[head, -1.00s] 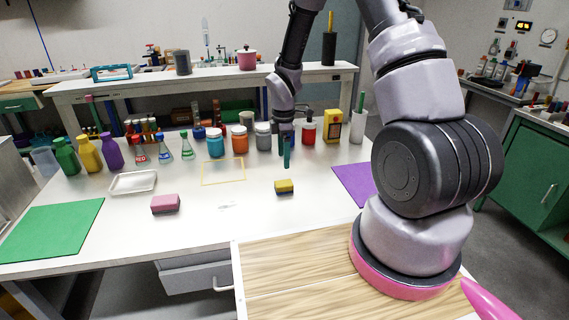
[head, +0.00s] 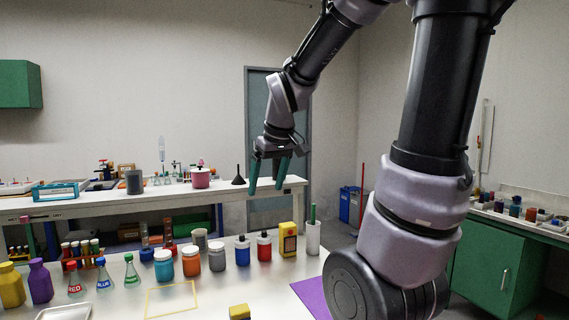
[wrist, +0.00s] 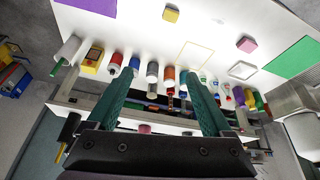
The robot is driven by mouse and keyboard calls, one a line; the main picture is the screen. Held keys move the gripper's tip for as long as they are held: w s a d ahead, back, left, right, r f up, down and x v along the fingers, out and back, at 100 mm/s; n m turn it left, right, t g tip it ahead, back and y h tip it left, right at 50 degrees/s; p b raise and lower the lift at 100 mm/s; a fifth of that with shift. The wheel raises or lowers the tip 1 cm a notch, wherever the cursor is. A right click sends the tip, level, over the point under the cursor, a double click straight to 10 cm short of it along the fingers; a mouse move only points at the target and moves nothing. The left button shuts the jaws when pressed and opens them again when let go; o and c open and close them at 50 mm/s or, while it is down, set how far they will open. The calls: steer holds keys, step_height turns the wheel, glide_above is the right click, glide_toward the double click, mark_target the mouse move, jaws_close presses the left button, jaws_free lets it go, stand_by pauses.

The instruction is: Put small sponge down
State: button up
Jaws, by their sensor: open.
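The small sponge, yellow with a dark underside, is at the bottom edge of the head view (head: 239,312), partly cut off. In the wrist view the yellow sponge (wrist: 171,14) lies on the white table, right of the purple mat. A pink sponge (wrist: 246,45) lies further right on the table, past a yellow outlined rectangle (wrist: 195,56). My gripper (head: 266,188) is open and empty, raised high above the back of the table. Its two green fingers also show spread apart in the wrist view (wrist: 158,75), with nothing between them.
Several jars and bottles, such as the orange jar (head: 191,262), line the back of the table. A yellow box (head: 288,240) and a white holder (head: 313,238) stand at the right end. A white tray (head: 64,312) is at front left. A purple mat (head: 313,296) lies right.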

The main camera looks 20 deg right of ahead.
steer(key=s+r+m+t, duration=0.1)
steer(key=s+r+m, duration=0.2)
steer(key=s, duration=0.2)
steer(key=s+r+m+t+y, duration=0.1)
steer(key=s+r+m, duration=0.2)
steer(key=s, duration=0.2)
steer(key=shift+s+r+m+t, duration=0.25)
steer(key=shift+s+m+t, duration=0.05)
steer(key=shift+s+m, duration=0.1)
steer(key=shift+w, duration=0.1)
stand_by(0.4)
